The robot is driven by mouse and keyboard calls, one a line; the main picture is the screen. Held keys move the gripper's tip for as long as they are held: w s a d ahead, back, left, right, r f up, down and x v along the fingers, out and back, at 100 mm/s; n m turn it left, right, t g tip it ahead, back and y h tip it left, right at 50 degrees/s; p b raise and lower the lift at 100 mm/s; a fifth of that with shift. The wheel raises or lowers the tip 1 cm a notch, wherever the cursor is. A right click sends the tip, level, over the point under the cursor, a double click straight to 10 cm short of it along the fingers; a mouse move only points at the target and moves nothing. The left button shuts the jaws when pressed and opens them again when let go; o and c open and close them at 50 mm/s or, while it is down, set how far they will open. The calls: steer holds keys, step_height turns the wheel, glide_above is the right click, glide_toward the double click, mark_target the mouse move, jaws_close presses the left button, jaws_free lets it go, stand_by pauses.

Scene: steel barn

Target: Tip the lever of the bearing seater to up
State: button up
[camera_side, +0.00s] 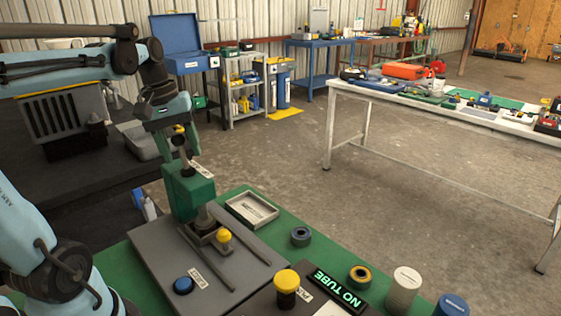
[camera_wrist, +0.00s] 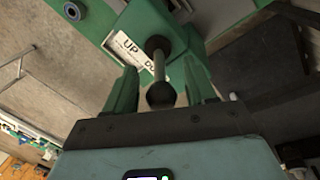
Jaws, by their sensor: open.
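The bearing seater (camera_side: 188,192) is a green press on a grey plate at the left of the green bench. Its lever has a dark ball knob (camera_wrist: 161,95) and a short rod, seen nearly end-on in the wrist view. A white label (camera_wrist: 130,48) behind it reads UP, with the second word partly covered by the lever. My gripper (camera_wrist: 162,78) is open, its two green fingers on either side of the lever, with a gap visible on each side. In the side view my gripper (camera_side: 174,142) is above the press. The lever's exact tilt is unclear.
On the bench are a grey tray (camera_side: 251,209), a blue button (camera_side: 183,286), yellow knobs, a lit NO TUBE sign (camera_side: 338,290), several rings and capped cylinders. A white table (camera_side: 440,106) with tools stands beyond open concrete floor.

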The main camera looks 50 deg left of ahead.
steer(key=shift+f, duration=0.55)
steer(key=shift+c, duration=0.4)
jaws_close()
